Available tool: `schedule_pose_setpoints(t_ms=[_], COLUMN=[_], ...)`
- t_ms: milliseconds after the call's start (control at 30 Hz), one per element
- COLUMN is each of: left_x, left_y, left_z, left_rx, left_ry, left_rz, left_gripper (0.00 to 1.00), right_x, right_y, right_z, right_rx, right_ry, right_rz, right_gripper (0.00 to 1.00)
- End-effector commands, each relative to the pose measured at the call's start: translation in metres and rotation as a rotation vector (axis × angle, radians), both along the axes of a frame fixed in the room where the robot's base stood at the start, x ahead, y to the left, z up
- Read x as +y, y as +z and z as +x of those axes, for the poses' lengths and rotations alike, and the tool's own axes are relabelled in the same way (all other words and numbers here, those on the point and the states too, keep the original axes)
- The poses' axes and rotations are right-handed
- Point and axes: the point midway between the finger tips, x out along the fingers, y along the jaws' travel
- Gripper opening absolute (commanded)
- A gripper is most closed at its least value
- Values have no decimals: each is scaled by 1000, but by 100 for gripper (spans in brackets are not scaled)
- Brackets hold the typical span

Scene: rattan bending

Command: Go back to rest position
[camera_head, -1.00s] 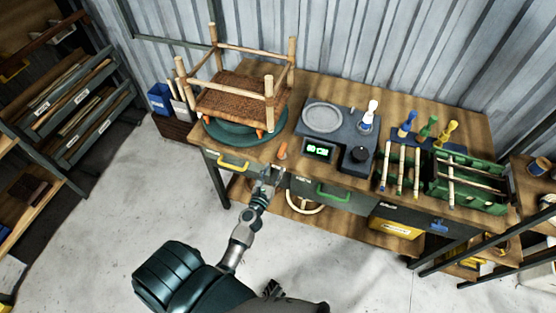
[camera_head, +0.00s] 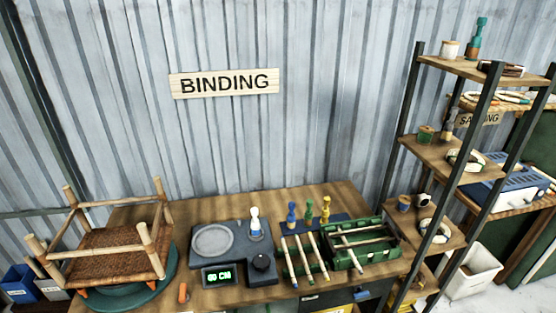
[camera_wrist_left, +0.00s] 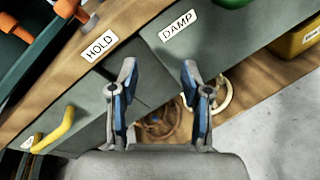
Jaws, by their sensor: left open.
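My left gripper (camera_wrist_left: 158,88) is open and empty in the left wrist view, with its two blue-padded fingers apart. It is in front of the bench's drawer fronts, near the labels HOLD (camera_wrist_left: 99,46) and DAMP (camera_wrist_left: 178,26). Neither of my arms shows in the head view. The wooden bench (camera_head: 195,208) stands under the BINDING sign. On it an upturned stool frame with a woven seat (camera_head: 112,255) rests on a green round turntable (camera_head: 162,284).
A dark heater unit (camera_head: 240,258) with a green display stands mid-bench. Coloured-handled tools (camera_head: 309,212) and a green rack (camera_head: 388,248) with sticks are to its right. A shelf unit (camera_head: 436,150) stands at the right. A yellow drawer handle (camera_wrist_left: 55,131) shows at the left wrist.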

Motion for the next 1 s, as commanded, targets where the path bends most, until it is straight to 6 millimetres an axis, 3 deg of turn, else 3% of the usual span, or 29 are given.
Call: schedule_pose_setpoints(t_ms=[33, 100, 233, 400, 500, 600, 700, 800, 1000], left_x=[-19, -45, -79, -91, -83, -70, -60, -55, -54], left_y=[-35, -85, -171, -265, -301, -322, -333, -336, -337], left_z=[-12, -34, -94, -197, -256, -299, -325, -336, -337], left_rx=[83, 188, 335, 428, 426, 396, 364, 346, 343], left_ry=[-103, -283, -660, -1229, -1554, -1815, -1984, -2058, -2067], left_rz=[175, 449, 910, 1425, 1650, 1801, 1886, 1924, 1929], left_gripper=[48, 48, 48, 48, 48, 48, 48, 48, 48], right_x=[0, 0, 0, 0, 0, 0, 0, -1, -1], right_y=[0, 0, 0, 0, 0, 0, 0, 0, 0], right_z=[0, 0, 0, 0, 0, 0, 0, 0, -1], right_rx=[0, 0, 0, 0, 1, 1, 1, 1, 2], right_ry=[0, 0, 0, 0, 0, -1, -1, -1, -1], right_rz=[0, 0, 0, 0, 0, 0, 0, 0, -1], right_gripper=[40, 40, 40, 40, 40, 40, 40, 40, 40])
